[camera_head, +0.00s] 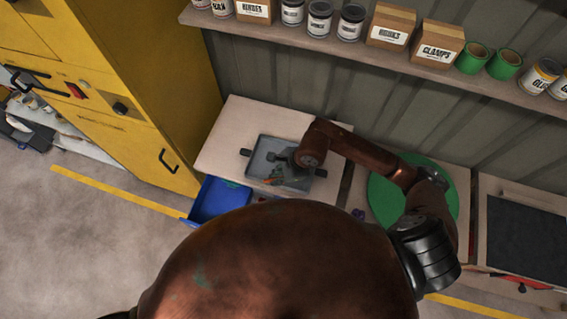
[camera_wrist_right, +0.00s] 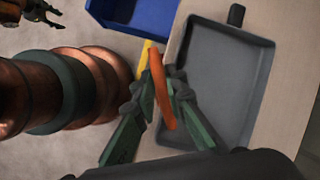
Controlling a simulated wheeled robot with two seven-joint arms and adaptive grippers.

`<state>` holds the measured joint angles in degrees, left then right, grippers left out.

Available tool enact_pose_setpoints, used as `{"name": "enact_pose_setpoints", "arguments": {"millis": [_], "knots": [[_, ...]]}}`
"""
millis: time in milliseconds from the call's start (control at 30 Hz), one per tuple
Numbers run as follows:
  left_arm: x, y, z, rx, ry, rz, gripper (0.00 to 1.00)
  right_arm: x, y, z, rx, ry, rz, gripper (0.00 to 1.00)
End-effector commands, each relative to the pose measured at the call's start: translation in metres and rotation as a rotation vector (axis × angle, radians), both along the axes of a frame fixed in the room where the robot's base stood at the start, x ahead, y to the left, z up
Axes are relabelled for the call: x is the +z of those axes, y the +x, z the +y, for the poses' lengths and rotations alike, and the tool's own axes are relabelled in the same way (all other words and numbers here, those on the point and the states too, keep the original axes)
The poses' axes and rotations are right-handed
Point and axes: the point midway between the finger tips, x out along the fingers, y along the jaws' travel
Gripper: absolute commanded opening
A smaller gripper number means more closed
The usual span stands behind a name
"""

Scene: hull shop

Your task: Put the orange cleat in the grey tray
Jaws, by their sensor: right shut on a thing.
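The grey tray (camera_head: 262,148) lies on the pale bench top, and the wrist view shows its mostly bare floor (camera_wrist_right: 228,85). My right gripper (camera_head: 278,180) is over the front part of the tray in the head view. In the wrist view its green fingers (camera_wrist_right: 160,88) are shut on the long orange cleat (camera_wrist_right: 156,75). The cleat appears along the tray's edge, above it; the exact height is unclear. My left gripper (camera_wrist_right: 42,12) shows only at the top left corner of the wrist view, small and partly cut off. It is out of the head view.
An open blue drawer or bin (camera_head: 218,203) is below the bench front, left of the tray. A green round mat (camera_head: 385,205) lies to the right. A yellow cabinet (camera_head: 150,90) stands left. A shelf (camera_head: 330,45) with boxes and cans runs above the bench.

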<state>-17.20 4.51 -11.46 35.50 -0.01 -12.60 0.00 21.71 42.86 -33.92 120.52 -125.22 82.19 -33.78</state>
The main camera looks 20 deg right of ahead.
Motion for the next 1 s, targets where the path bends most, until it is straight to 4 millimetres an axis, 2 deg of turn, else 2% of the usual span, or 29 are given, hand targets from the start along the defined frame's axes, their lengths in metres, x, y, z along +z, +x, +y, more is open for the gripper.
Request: {"name": "enact_pose_setpoints", "arguments": {"millis": [33,200,433,567,867,1000], "knots": [[0.006,0.0,0.0,0.0,0.0,-0.001,0.4,0.008,-0.002,0.01,-0.078,0.006,-0.005,0.0],[0.014,0.001,0.0,0.0,0.001,-0.002,0.4,0.018,-0.001,0.027,-0.325,0.003,-0.006,0.0],[0.018,0.002,0.001,0.0,0.001,-0.002,0.4,0.023,0.003,0.032,-0.492,-0.005,-0.005,0.0],[0.022,0.002,0.001,0.0,0.001,-0.003,0.4,0.015,0.017,0.02,-0.509,-0.009,-0.002,0.0],[0.033,0.003,0.001,-0.001,0.001,-0.005,0.4,-0.016,0.071,-0.024,-0.508,-0.008,0.0,0.0],[0.035,0.004,0.001,-0.001,0.001,-0.005,0.4,-0.043,0.088,-0.036,-0.505,-0.006,0.001,0.0]]}}
